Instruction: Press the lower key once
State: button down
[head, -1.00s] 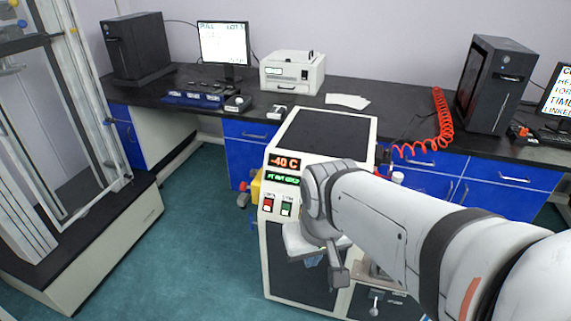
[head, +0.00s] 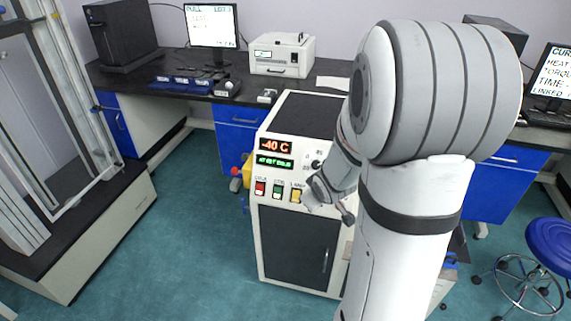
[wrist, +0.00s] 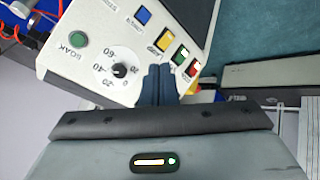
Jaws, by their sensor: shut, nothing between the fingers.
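The white rheometer cabinet (head: 300,117) has a sloping front panel with a row of square keys: red (head: 260,187), green (head: 277,191) and yellow (head: 296,195). The wrist view shows the panel upside down, with the yellow key (wrist: 166,39), a blue key (wrist: 143,15) and a round green SOAK button (wrist: 78,40). The small key labels are too blurred to tell surely which is the lower key. My gripper (wrist: 158,68) is shut and empty, its dark fingers over the panel between the dial and the green key. Contact is not visible. My arm hides the panel's right side in the head view.
A dial (wrist: 120,70) sits beside the fingers. The display (head: 276,145) reads -40 C. A bench (head: 166,65) with screens stands behind, a glass-sided frame (head: 75,110) at the left and a blue stool (head: 552,240) at the right. The floor before the cabinet is clear.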

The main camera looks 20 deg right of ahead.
notch_tip(320, 180, down, 12)
jog(key=w+d+n+t+y, duration=0.1)
jog(key=w+n+t+y, duration=0.1)
jog(key=n+t+y, duration=0.2)
jog(key=shift+w+d+f+n+t+y, duration=0.2)
jog(key=shift+d+n+t+y, duration=0.15)
jog(key=shift+t+y, duration=0.45)
jog(key=w+d+f+b, duration=0.1)
jog(key=w+d+f, duration=0.3)
jog(key=w, duration=0.2)
jog(key=shift+w+d+b, duration=0.2)
jog(key=shift+w+b, duration=0.1)
dwell(1.4)
